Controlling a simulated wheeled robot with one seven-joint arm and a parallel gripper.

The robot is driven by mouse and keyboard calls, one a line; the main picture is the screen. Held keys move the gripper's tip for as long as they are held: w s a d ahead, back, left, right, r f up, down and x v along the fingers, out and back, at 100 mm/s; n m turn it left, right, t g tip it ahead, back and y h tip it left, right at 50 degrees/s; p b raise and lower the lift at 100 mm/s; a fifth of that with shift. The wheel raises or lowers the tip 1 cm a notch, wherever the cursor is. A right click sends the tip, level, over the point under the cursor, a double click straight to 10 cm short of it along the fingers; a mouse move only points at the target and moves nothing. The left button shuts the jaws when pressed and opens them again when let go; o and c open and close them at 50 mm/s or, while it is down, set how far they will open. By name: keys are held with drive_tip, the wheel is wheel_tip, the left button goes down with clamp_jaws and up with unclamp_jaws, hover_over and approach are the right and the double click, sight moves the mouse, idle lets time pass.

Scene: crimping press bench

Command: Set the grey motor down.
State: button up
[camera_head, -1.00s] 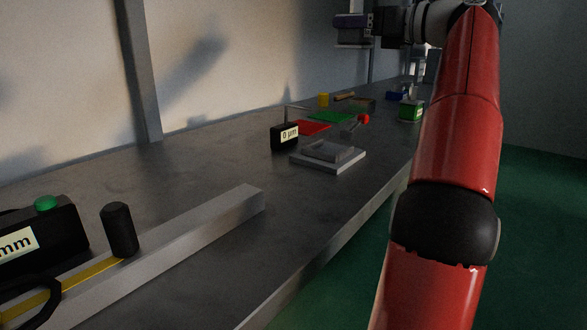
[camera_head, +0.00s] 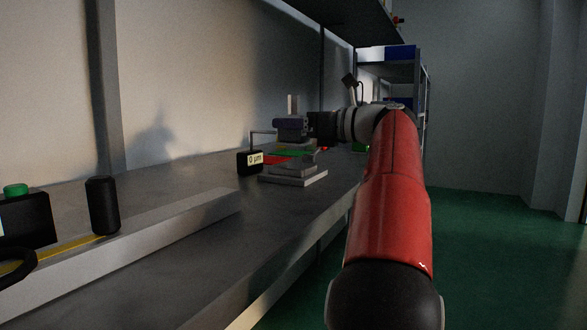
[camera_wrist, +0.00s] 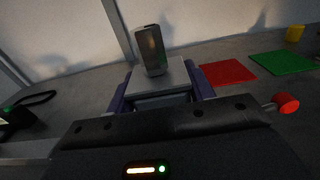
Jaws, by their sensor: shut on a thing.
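The grey motor (camera_wrist: 172,73) sits between the purple fingers of my gripper (camera_wrist: 160,90) in the wrist view. It has a flat light-grey body with a darker upright block on top. In the head view my gripper (camera_head: 291,127) is low over the far part of the bench, and the motor's upright part (camera_head: 292,103) stands above the fingers. My gripper is shut on the motor. The motor's underside is hidden, so I cannot tell whether it touches the bench.
A red mat (camera_wrist: 228,73) and a green mat (camera_wrist: 283,63) lie to the right in the wrist view. A red-knobbed lever (camera_wrist: 287,103) is nearer. A black gauge (camera_head: 249,161) and a grey stepped plate (camera_head: 293,174) stand on the bench (camera_head: 160,260). A shelf (camera_head: 345,15) hangs above.

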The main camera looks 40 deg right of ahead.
drive_tip(key=shift+f+b, duration=1.15)
drive_tip(key=shift+f, duration=1.6)
drive_tip(key=shift+f, duration=0.15)
drive_tip(key=o, duration=1.5)
drive_tip(key=shift+s+d, duration=0.15)
drive_tip(key=shift+s, duration=0.2)
drive_tip(key=p+v, duration=0.2)
drive_tip(key=v, duration=0.9)
drive_tip(key=shift+s, duration=0.15)
